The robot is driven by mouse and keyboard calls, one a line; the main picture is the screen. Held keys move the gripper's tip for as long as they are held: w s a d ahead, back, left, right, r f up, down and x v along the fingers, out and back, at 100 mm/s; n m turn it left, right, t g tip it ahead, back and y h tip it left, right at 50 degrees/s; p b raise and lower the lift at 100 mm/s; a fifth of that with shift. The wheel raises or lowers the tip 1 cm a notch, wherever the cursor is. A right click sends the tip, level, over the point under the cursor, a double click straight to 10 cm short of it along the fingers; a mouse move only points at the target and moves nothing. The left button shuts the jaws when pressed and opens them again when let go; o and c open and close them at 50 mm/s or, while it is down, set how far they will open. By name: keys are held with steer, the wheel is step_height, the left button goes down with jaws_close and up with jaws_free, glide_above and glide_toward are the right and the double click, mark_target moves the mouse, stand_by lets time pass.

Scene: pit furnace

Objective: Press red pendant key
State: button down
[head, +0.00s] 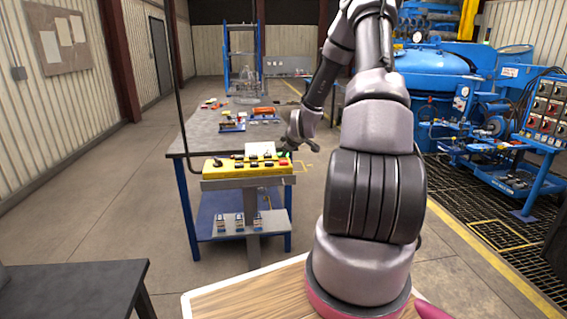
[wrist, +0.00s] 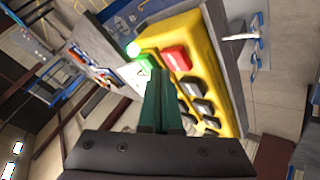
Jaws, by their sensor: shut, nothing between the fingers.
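The yellow pendant box (head: 272,170) sits on a stand at the near end of the grey workbench in the head view. In the wrist view the pendant (wrist: 208,50) fills the middle right and appears tilted. Its red key (wrist: 177,57) lies just up and right of my fingertips, with a green key (wrist: 146,62) to its left and black keys (wrist: 194,86) below it. My gripper (wrist: 160,74) is shut and empty, its dark green fingers pointing at the pendant beside the red key. Contact cannot be told. In the head view my gripper (head: 287,150) is at the pendant's right end.
The workbench (head: 196,130) behind the pendant carries small orange and dark items. A dark table (head: 70,285) stands at the near left. Blue furnace equipment (head: 425,75) and a control panel (head: 546,112) stand on the right. The floor left of the workbench is clear.

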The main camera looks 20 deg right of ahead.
mark_target(285, 162)
stand_by(0.4)
steer(key=shift+f, duration=0.4)
steer(key=shift+f, duration=0.45)
stand_by(0.6)
steer(key=shift+r, duration=0.85)
steer(key=shift+r, duration=0.1)
steer(key=shift+r, duration=2.45)
